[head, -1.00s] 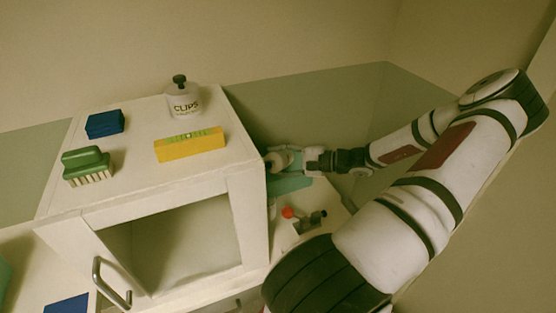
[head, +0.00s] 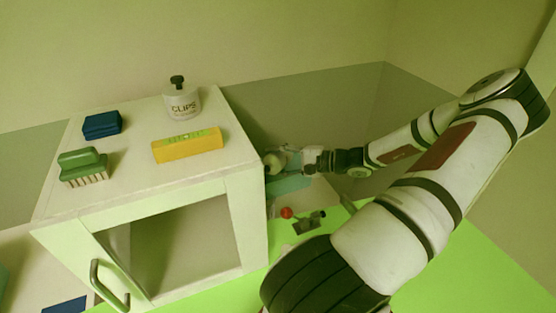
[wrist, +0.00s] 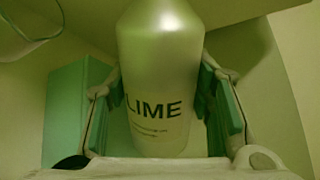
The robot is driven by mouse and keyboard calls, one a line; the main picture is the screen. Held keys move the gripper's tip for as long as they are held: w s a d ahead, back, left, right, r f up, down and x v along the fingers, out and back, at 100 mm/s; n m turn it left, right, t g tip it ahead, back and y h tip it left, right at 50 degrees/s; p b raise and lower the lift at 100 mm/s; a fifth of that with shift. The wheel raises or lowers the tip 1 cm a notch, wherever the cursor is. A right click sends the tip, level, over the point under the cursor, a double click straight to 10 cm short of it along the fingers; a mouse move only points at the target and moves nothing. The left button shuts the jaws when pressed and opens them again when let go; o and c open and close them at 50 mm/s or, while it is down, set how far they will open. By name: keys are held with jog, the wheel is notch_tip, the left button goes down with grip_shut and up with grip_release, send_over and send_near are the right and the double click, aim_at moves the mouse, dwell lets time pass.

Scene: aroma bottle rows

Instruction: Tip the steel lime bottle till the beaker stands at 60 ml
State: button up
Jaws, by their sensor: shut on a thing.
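The steel lime bottle (wrist: 160,75) fills the middle of the wrist view, its LIME label facing the camera. My gripper (wrist: 165,95) is shut on it, with green pads against both sides. In the head view my gripper (head: 292,160) holds the bottle (head: 273,162) just right of the white cabinet, which partly hides it. The bottle's mouth is out of the wrist view, and its exact tilt is hard to tell. A clear glass rim, apparently the beaker (wrist: 37,40), shows at the upper left of the wrist view. Its marks and liquid level cannot be read.
The white cabinet (head: 130,205) stands close left of my gripper. On it are a clips jar (head: 183,104), a yellow level (head: 188,146), a green brush (head: 83,167) and a blue block (head: 102,125). A red ball-like thing (head: 286,212) lies below my gripper. A green box (wrist: 75,110) stands beside the bottle.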

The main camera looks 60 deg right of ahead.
jog(key=shift+r+n, duration=0.1)
jog(key=shift+n, duration=0.2)
dwell(0.9)
jog(key=shift+a+n+h+b, duration=0.2)
jog(key=shift+n+h+b, duration=0.1)
jog(key=shift+n+b, duration=0.25)
dwell(2.8)
dwell(0.4)
jog(key=shift+m+p, duration=0.65)
jog(key=shift+p, duration=0.2)
jog(key=shift+d+f+m+y, duration=0.15)
jog(key=shift+f+m+y, duration=0.1)
jog(key=shift+m+y, duration=0.25)
jog(key=shift+p, duration=0.3)
